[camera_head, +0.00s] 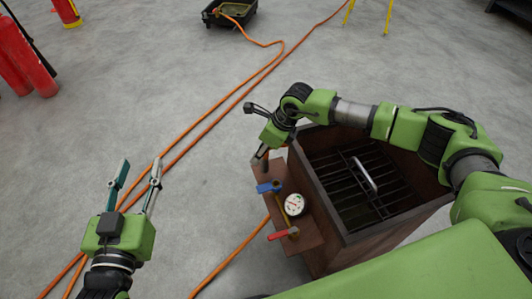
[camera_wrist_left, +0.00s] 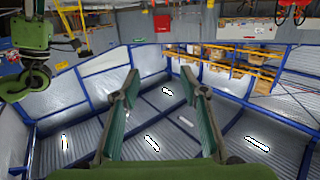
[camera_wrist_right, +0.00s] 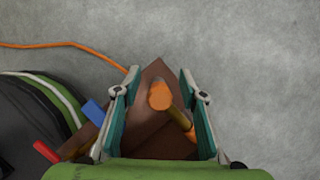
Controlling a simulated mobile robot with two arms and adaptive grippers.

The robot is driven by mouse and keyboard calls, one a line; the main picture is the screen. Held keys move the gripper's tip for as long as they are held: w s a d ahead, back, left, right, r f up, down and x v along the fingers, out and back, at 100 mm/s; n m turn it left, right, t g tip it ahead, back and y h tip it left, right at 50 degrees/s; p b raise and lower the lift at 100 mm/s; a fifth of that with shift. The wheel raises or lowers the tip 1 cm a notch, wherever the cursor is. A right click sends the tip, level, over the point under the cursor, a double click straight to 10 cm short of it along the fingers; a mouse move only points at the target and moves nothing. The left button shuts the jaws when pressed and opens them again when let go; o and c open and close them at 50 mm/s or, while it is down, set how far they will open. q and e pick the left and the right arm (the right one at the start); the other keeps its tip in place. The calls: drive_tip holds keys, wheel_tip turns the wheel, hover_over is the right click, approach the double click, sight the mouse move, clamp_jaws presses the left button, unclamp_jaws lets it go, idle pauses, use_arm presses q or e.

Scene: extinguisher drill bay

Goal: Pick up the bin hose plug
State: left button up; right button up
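An orange round-ended piece (camera_wrist_right: 160,96), which looks like the bin hose plug, stands over the corner of a brown plate (camera_wrist_right: 158,72) in the right wrist view. My right gripper (camera_wrist_right: 159,75) is open, with one finger on either side of this piece and visible gaps to both. In the head view my right gripper (camera_head: 254,133) is over the far end of the brown side plate (camera_head: 311,232) of the bin (camera_head: 350,232); the plug is not clear there. My left gripper (camera_head: 140,170) is open and empty at the left, above the floor.
The side plate carries a blue valve handle (camera_head: 269,187), a gauge (camera_head: 294,205) and a red handle (camera_head: 284,234). Orange hoses (camera_head: 235,103) cross the floor. Red extinguishers (camera_head: 22,58) and a black tray (camera_head: 229,14) stand farther back.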

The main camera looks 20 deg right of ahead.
use_arm(q)
drive_tip(key=shift+w+d+r+t+h, duration=0.15)
drive_tip(key=shift+r+t, duration=0.25)
drive_tip(key=shift+r, duration=0.45)
drive_tip(key=shift+s+d+r+t+h, duration=0.15)
drive_tip(key=shift+r+t, duration=0.25)
drive_tip(key=shift+r, duration=0.45)
use_arm(e)
drive_tip(key=shift+x, duration=0.95)
use_arm(q)
drive_tip(key=shift+w+a, duration=0.1)
use_arm(e)
clamp_jaws()
drive_tip(key=shift+r, duration=0.1)
